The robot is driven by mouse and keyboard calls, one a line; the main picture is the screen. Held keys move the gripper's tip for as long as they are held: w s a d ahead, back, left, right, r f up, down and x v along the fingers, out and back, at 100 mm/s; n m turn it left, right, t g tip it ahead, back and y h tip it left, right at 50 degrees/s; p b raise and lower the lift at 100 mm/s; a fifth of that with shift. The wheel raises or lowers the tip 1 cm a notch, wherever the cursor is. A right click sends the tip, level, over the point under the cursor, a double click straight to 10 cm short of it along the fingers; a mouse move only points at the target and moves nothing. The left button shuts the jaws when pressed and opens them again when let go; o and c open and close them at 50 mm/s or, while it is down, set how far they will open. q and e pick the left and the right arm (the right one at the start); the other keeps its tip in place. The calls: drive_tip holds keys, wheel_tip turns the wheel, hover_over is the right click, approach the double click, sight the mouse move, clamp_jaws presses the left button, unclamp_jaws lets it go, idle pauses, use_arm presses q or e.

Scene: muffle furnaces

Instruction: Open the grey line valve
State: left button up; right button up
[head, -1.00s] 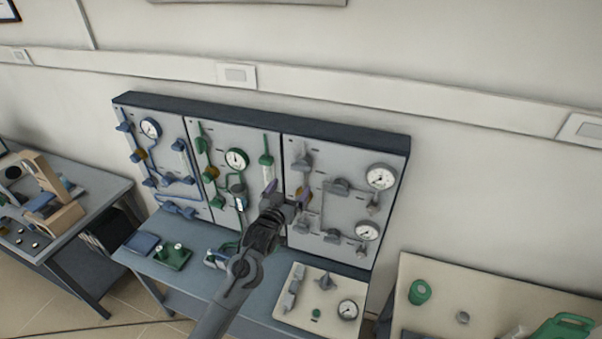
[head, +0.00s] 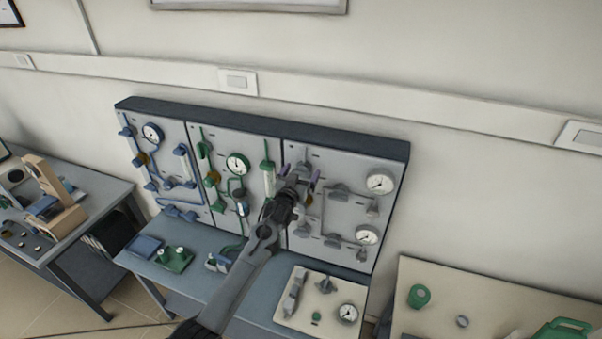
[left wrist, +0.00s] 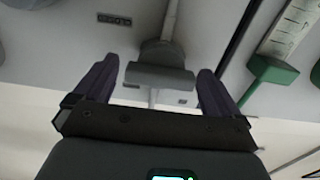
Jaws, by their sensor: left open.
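The grey panel (head: 345,215) is the right one of three on the wall board. A grey valve with a bar-shaped handle (left wrist: 160,76) is on its upper left part, and my gripper mostly covers it in the head view. My left gripper (head: 299,172) is in front of this valve. In the left wrist view, the two dark purple fingers of the left gripper (left wrist: 157,70) are apart, one on each side of the handle, with gaps visible on both sides. Whether the fingertips reach past the handle in depth, I cannot tell. My right gripper is not in view.
The green panel (head: 222,145) and blue panel (head: 142,112) are to the left. Gauges (head: 381,183) and other grey valves are on the right of the grey panel. A bench (head: 205,270) stands below, with a cream board (head: 290,312) on it.

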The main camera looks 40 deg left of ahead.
use_arm(q)
drive_tip(key=shift+w, duration=0.1)
drive_tip(key=c, duration=1)
drive_tip(key=shift+o, duration=0.2)
drive_tip(key=shift+m, duration=0.3)
drive_tip(key=m, duration=0.4)
drive_tip(key=shift+d, duration=0.1)
drive_tip(key=m, duration=0.4)
drive_tip(key=shift+f+m, duration=0.1)
drive_tip(key=shift+m, duration=0.3)
drive_tip(key=m, duration=0.4)
drive_tip(key=shift+w+d+f, duration=0.1)
drive_tip(key=shift+d, duration=0.05)
drive_tip(key=shift+f+m, duration=0.1)
drive_tip(key=shift+m, duration=2.1)
